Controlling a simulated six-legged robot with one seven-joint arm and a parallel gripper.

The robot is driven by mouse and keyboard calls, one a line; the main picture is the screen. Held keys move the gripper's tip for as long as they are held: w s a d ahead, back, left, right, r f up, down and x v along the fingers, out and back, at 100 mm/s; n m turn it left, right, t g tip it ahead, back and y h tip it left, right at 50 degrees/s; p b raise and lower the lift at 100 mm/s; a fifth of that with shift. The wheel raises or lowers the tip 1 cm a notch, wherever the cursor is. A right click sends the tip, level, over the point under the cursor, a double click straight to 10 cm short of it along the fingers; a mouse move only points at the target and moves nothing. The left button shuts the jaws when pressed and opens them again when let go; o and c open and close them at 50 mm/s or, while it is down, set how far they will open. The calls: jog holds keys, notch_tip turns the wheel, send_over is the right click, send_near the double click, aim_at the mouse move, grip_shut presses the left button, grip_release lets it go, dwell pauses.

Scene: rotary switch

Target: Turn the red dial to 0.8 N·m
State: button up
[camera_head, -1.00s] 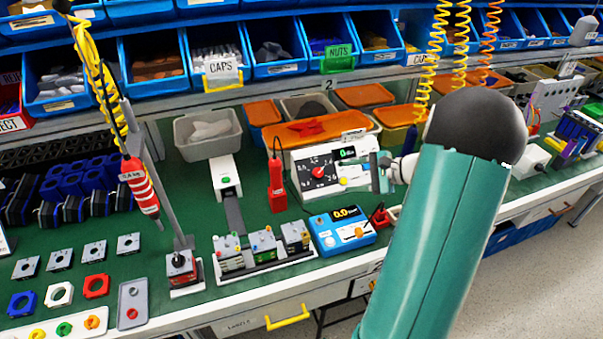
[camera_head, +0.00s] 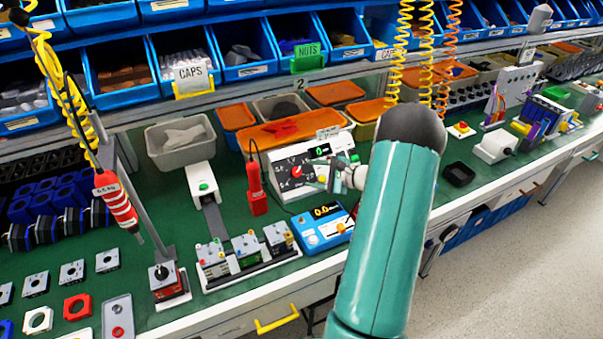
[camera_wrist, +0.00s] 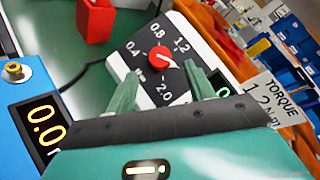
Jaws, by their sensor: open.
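The red dial (camera_head: 297,171) is on the black face of a white box on the bench; it also shows in the wrist view (camera_wrist: 159,57). Around it I read 0.4, 0.8, 1.2 and 2.0; part of the scale is behind my right finger. A pale mark on the dial appears to point lower right, away from 0.8. My gripper (camera_wrist: 161,82) is open and empty, with its green fingers spread on either side below the dial. The dial lies just beyond the fingertips; I see no contact. In the head view my gripper (camera_head: 325,178) is right beside the dial.
A placard (camera_wrist: 272,100) reading torque 1.2 N·m stands by the box. A blue meter (camera_head: 325,226) showing 0.0 sits in front. Orange-lidded bins (camera_head: 285,130) stand behind.

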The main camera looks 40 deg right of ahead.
aim_at(297, 172)
jog(key=x, duration=0.4)
jog(key=shift+w+a+f, duration=0.1)
jog(key=shift+w+a, duration=0.1)
jog(key=shift+w, duration=0.1)
jog(key=c, duration=1)
jog(key=shift+o, duration=0.2)
